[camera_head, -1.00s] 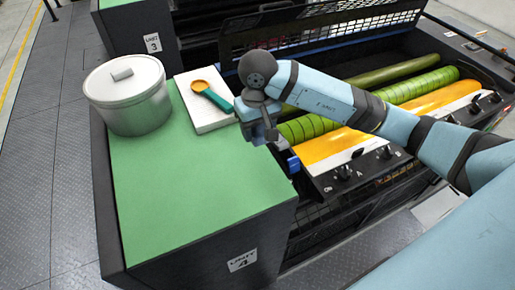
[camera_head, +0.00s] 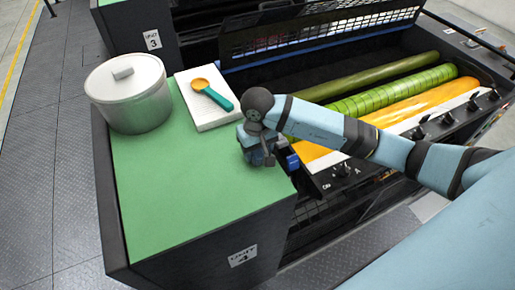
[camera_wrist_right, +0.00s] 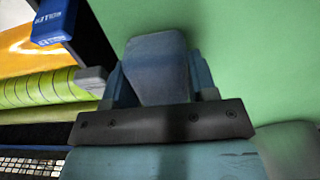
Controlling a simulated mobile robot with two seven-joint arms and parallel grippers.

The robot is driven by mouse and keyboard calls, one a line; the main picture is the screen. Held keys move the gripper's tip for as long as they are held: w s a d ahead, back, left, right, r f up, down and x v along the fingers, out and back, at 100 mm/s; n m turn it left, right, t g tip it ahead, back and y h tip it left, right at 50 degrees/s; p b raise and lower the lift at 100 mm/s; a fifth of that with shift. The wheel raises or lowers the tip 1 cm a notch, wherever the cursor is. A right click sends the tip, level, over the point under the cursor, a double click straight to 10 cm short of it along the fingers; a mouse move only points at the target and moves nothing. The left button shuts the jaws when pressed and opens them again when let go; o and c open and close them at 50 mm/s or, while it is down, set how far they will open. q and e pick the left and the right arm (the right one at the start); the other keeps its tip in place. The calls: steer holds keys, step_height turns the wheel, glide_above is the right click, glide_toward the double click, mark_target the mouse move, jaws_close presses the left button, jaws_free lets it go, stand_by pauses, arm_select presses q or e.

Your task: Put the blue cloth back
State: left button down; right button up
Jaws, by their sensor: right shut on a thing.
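My right gripper (camera_head: 262,156) is over the right edge of the green-topped cabinet marked 4, at its inner side. In the right wrist view its jaws (camera_wrist_right: 160,85) are shut on a folded blue-grey cloth (camera_wrist_right: 158,62), which sticks out past the fingers over the green surface. In the head view the gripper and wrist mostly hide the cloth. I cannot tell whether the cloth touches the top. My left gripper is not in view.
A lidded grey pot (camera_head: 130,98) and a white tray (camera_head: 204,116) with a teal-and-orange scoop (camera_head: 212,94) stand behind on the green top (camera_head: 170,195), whose front is clear. Rollers (camera_head: 395,93) lie right.

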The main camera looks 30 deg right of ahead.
steer(key=o, duration=0.8)
steer(key=shift+f, duration=0.1)
steer(key=shift+o, duration=0.2)
steer(key=shift+r, duration=0.2)
step_height(320, 180, up, 12)
steer(key=b, duration=0.2)
